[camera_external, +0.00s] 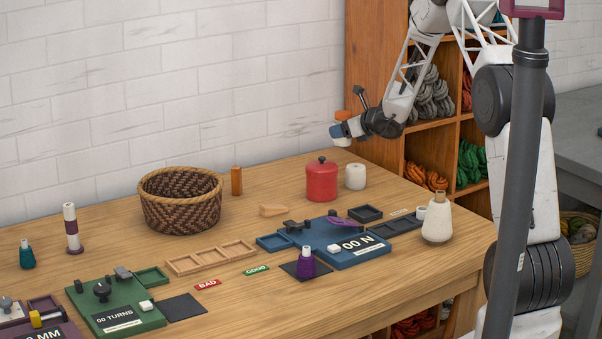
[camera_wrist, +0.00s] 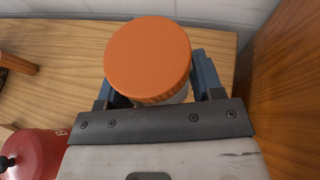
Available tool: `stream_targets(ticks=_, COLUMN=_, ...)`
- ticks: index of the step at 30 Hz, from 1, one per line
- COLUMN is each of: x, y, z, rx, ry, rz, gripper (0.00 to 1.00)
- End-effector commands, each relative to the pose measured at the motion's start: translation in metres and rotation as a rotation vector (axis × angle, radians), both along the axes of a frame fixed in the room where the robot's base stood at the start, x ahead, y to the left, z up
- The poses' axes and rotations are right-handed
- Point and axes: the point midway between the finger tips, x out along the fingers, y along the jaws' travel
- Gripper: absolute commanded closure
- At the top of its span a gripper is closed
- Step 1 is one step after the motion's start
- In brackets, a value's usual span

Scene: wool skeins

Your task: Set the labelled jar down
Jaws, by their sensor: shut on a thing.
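A jar with an orange lid (camera_wrist: 148,55) is in my gripper (camera_external: 343,130), between its two blue fingers. In the outside view the jar (camera_external: 343,115) is small and partly covered by the fingers. It is held in the air above the back right of the table, near the wooden shelf. In the wrist view I look down on the lid, and only a little of the pale body shows below it. I cannot make out a label on it.
A red lidded canister (camera_external: 321,181) and a white spool (camera_external: 355,177) stand on the wooden table (camera_external: 300,320) below my gripper. A woven basket (camera_external: 180,203) and brown cylinder (camera_external: 236,181) are further left. A blue gauge (camera_external: 345,248) and cream bottle (camera_external: 437,222) are in front.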

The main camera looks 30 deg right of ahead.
Motion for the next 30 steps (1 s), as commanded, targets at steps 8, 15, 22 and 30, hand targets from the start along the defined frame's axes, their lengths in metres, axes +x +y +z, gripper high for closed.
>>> stream_targets(ticks=8, x=0.000, y=0.000, z=-0.029, rx=0.001, ry=0.000, rz=0.000, gripper=0.69)
stream_targets(ticks=15, x=0.000, y=0.000, z=-0.030, rx=0.000, ry=0.000, rz=0.000, gripper=0.69)
stream_targets(ticks=22, x=0.000, y=0.000, z=-0.037, rx=0.000, ry=0.001, rz=0.000, gripper=0.69)
stream_targets(ticks=30, x=0.000, y=0.000, z=-0.063, rx=0.000, ry=0.001, rz=0.000, gripper=0.69)
